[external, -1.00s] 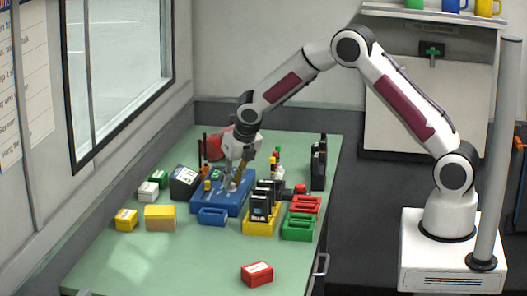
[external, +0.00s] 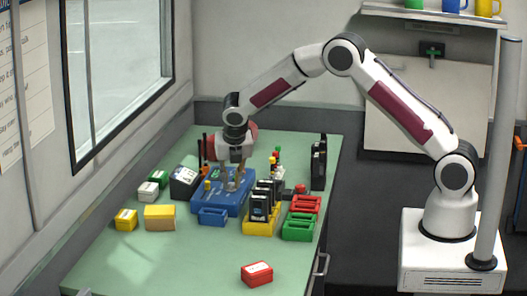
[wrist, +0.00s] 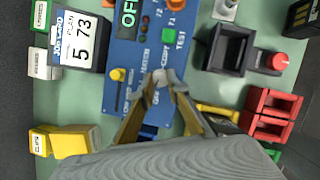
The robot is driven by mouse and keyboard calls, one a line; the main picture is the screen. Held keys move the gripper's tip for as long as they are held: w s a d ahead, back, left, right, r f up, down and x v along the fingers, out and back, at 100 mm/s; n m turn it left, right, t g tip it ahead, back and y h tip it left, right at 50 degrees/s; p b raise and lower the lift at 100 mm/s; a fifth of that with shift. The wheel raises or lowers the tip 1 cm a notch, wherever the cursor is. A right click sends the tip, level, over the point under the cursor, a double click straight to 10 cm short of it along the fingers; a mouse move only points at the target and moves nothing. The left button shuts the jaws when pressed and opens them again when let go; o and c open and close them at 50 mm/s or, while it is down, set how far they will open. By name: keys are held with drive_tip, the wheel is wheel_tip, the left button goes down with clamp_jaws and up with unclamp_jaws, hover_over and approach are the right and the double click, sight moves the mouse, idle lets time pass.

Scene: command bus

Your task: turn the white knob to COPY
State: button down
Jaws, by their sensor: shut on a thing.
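The white knob (wrist: 161,77) sits on the blue panel (wrist: 125,60), between my fingertips in the wrist view. My gripper (wrist: 162,88) points down at the panel with a finger on each side of the knob and is shut on it. In the external view my gripper (external: 232,186) stands over the middle of the blue panel (external: 207,203), and its fingers largely hide the knob. Small labels surround the knob, partly covered by the fingers. I cannot tell which label the knob points to.
A yellow knob (wrist: 118,75) sits left of the white one, and a green button (wrist: 169,35) above. A dark box with a number card (wrist: 80,38) stands left of the panel. Red trays (wrist: 270,115) and a red button (wrist: 279,59) stand right. The table's front is mostly clear.

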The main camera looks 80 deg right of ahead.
drive_tip(key=shift+w+a+m+g, duration=0.15)
drive_tip(key=shift+m+g, duration=0.45)
drive_tip(key=shift+m, duration=1)
drive_tip(key=c, duration=2)
unclamp_jaws()
drive_tip(key=shift+o, duration=0.2)
